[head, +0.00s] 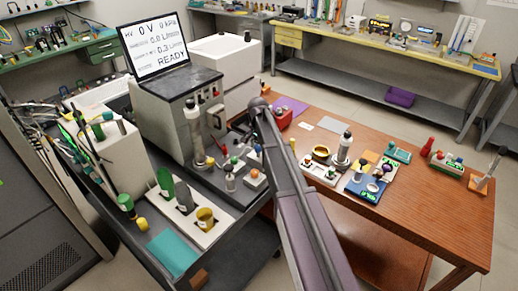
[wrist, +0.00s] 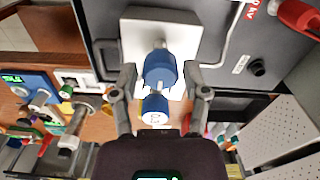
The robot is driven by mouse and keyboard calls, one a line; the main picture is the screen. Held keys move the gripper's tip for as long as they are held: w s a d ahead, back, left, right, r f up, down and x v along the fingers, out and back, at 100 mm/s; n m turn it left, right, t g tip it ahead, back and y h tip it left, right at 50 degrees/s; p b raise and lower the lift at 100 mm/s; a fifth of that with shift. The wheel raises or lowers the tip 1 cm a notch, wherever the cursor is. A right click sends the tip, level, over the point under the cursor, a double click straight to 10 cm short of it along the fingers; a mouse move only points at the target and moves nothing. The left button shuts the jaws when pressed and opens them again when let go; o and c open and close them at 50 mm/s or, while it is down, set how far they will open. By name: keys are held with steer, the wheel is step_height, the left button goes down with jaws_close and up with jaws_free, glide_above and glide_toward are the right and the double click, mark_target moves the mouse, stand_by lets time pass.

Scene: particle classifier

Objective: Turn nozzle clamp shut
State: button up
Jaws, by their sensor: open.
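In the wrist view my gripper (wrist: 161,80) is open, one finger on each side of a blue round knob (wrist: 160,68) on a short metal stem. The knob stands in front of a white block (wrist: 158,30) on a dark panel. A second blue cylinder (wrist: 155,110) with a pale, marked end face sits nearer the palm, also between the fingers. Gaps show between the fingers and the blue parts. I cannot tell for sure which blue part is the nozzle clamp. In the head view my arm hides the gripper and these blue parts.
A brown table (head: 430,205) at right holds small fixtures. A black bench at left holds a teal pad (head: 172,254) and capped bottles. In the wrist view a red part (wrist: 298,15) is at upper right.

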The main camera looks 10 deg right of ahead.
mark_target(258, 146)
steer(key=shift+n, duration=0.5)
steer(key=n, duration=0.3)
steer(key=shift+n, duration=0.4)
steer(key=n, duration=0.4)
steer(key=shift+n, duration=0.3)
steer(key=n, duration=0.8)
steer(key=shift+n, duration=0.4)
step_height(258, 146, up, 14)
steer(key=p, duration=1.4)
steer(key=s+f+m+b, duration=0.3)
steer(key=s+m, duration=0.2)
steer(key=s, duration=0.9)
steer(key=s+f+m+b, duration=0.4)
steer(key=s, duration=1.1)
steer(key=shift+a+m, duration=0.3)
steer(key=shift+m, duration=0.1)
